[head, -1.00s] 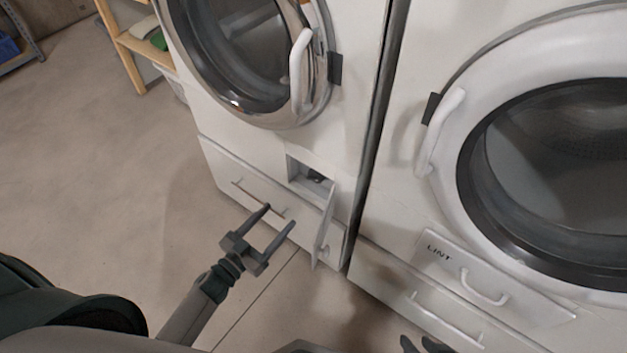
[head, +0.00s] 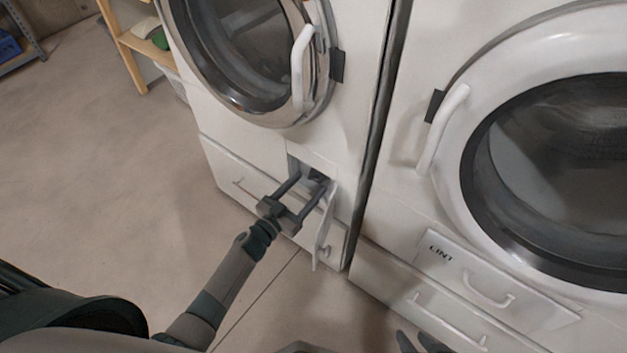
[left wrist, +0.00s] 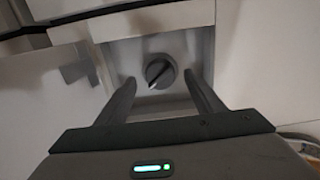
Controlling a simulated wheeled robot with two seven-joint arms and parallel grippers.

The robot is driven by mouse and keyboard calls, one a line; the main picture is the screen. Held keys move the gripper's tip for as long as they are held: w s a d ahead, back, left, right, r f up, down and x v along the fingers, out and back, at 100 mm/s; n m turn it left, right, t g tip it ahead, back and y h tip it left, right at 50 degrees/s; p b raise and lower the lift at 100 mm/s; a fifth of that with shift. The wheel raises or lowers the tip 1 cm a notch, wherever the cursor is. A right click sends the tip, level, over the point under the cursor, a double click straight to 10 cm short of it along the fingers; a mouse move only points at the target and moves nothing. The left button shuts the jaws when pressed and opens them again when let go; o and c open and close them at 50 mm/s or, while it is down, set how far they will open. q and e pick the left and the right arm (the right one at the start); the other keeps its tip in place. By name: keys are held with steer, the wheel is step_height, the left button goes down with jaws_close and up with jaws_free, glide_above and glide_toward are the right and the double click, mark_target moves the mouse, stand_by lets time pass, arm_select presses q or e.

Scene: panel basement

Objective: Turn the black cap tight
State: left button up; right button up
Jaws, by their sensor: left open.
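The black cap (left wrist: 161,71) is a round dark knob with a raised grip bar, set in a square recess (left wrist: 190,52) low on the left machine. The bar is tilted in the left wrist view. In the head view the cap (head: 316,176) is a small dark shape, partly hidden by my gripper. My left gripper (head: 311,178) is open at the mouth of the recess. In the left wrist view its fingers (left wrist: 164,90) stand on either side below the cap, apart from it. My right gripper (head: 411,343) shows only as dark fingertips at the bottom edge, apart from each other.
The recess's small flap door (head: 325,232) hangs open just right of my left gripper. The right machine has a LINT panel (head: 490,275). The floor (head: 110,190) at left is clear.

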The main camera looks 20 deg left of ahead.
mark_target(313, 178)
arm_select(q)
steer(key=shift+x, duration=1.85)
steer(key=c, duration=1)
